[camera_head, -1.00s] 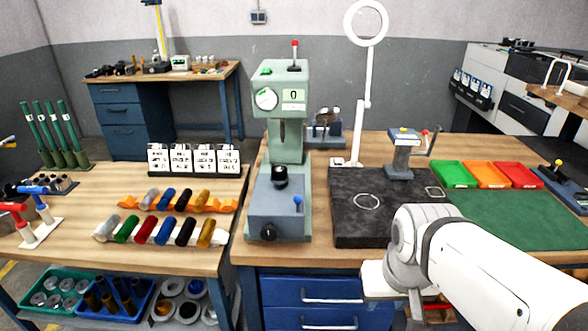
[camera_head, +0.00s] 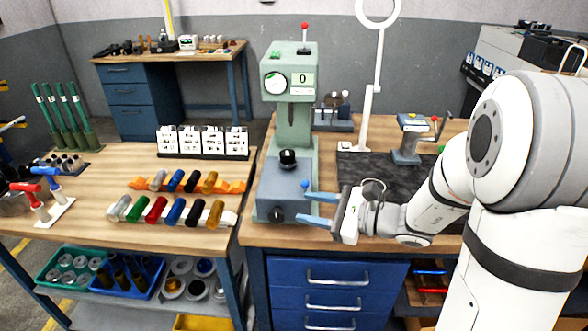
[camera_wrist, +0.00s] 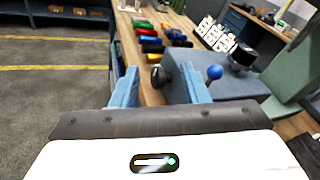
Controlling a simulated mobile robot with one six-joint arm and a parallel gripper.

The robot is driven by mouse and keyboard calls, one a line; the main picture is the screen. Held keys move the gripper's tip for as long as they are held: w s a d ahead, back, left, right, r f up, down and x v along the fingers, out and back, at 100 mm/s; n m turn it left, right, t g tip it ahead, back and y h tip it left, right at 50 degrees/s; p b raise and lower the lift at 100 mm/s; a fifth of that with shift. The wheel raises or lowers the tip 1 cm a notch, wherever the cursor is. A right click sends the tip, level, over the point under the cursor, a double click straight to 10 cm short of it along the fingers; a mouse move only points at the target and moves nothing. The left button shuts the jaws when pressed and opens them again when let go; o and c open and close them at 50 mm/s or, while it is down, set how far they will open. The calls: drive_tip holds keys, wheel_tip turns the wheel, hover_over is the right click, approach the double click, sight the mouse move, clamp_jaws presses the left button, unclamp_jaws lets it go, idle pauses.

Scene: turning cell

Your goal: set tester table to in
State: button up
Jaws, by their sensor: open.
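The tester (camera_head: 289,110) is a green upright machine with a dial and a display reading 0. Its blue-grey table base (camera_head: 277,197) carries a black round anvil (camera_head: 288,158), a black front knob (camera_head: 276,215) and a blue ball-ended lever (camera_head: 305,184) on its right side. In the wrist view the blue ball (camera_wrist: 214,72) shows just beyond the right finger, and the black knob (camera_wrist: 158,76) shows between the fingers. My gripper (camera_head: 312,208) is open and empty, with blue fingers pointing left at the base's right front. Whether a finger touches the lever I cannot tell.
A magnifier lamp (camera_head: 366,110) and a small grey fixture (camera_head: 408,140) stand right of the tester. Blue drawers (camera_head: 330,285) are below.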

sight(299, 192)
drive_tip(key=w+d+m+t, duration=0.2)
drive_tip(key=w, duration=0.1)
drive_tip(key=w+m+t, duration=0.1)
drive_tip(key=w+m, duration=0.1)
drive_tip(key=shift+d+f+t, duration=0.15)
drive_tip(key=shift+d+t, duration=0.25)
drive_tip(key=p+x, duration=0.1)
drive_tip(key=x, duration=0.6)
drive_tip(key=shift+w+a+p, duration=0.2)
drive_tip(key=shift+w+p, duration=0.2)
drive_tip(key=shift+w, duration=0.1)
clamp_jaws()
